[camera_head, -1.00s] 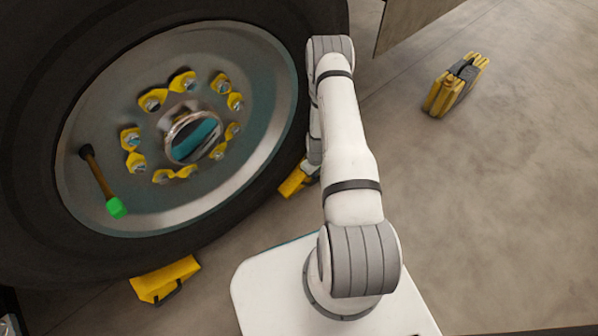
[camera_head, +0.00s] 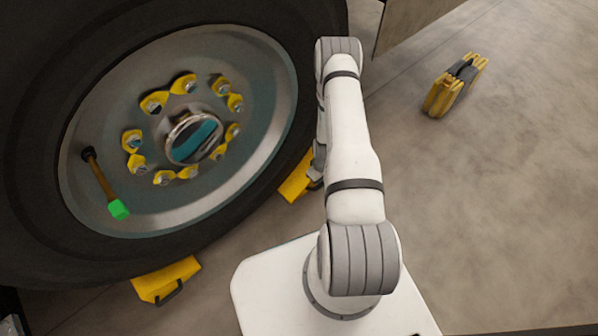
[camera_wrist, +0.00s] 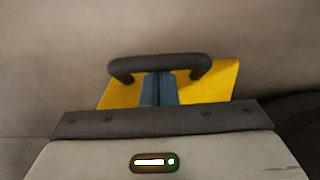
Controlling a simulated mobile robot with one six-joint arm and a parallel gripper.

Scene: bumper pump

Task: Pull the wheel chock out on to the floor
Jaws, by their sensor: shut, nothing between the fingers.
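A yellow wheel chock (camera_head: 295,184) sits on the floor against the right side of the big tyre (camera_head: 265,205). My gripper is over its right side, mostly hidden behind my arm in the head view. In the wrist view, the chock (camera_wrist: 210,82) lies just beyond my gripper (camera_wrist: 160,86), with its black bar handle (camera_wrist: 160,62) across the top. The blue-grey fingers are shut together with nothing between them. Their tips reach up to the middle of the handle; I cannot tell whether they touch it or pass under it.
A second yellow chock (camera_head: 166,280) with a dark handle lies below the tyre at the left. A yellow and black folded item (camera_head: 456,85) stands on the floor at the upper right. The floor (camera_head: 480,210) right of my arm is clear.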

